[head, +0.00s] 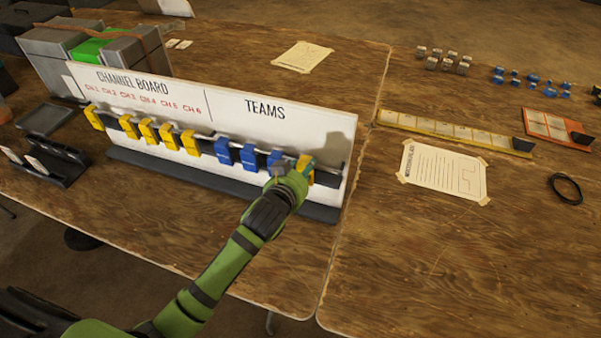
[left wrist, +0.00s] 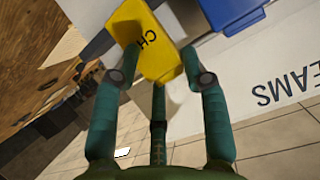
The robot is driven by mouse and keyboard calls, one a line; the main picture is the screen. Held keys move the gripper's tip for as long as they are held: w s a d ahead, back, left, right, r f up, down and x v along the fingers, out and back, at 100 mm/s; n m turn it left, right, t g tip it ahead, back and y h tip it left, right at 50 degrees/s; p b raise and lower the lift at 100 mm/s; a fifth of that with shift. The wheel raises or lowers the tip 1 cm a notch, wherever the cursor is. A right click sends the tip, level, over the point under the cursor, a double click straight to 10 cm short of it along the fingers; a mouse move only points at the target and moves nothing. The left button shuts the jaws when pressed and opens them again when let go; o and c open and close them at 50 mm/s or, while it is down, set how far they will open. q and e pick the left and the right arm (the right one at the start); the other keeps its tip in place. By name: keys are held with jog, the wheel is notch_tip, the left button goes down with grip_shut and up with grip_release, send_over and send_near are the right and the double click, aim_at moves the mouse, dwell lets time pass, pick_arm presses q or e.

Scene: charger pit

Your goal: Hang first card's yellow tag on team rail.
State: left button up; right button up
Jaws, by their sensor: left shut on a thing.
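My left gripper (head: 295,172) is at the right part of the board, under the word TEAMS, shut on a yellow tag (head: 306,166). In the left wrist view the yellow tag (left wrist: 147,42) lies between the fingers with the letters CH showing, close to a blue tag (left wrist: 232,12). The team rail (head: 331,177) runs along the board's front. Whether the held tag hangs on it cannot be told, as the hand covers the contact. Several blue tags (head: 249,157) hang left of the hand, and several yellow tags (head: 149,132) hang under the channel labels. My right gripper is out of view.
Cards stand in a dark holder (head: 55,163) at the left. The white board (head: 225,107) stands on a dark base (head: 180,174). On the right table are a yellow tray (head: 450,133), a taped sheet (head: 444,172) and a black ring (head: 566,188). The front right tabletop is clear.

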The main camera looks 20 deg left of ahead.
pick_arm(q)
jog(key=shift+f, duration=0.2)
jog(key=o, duration=1.3)
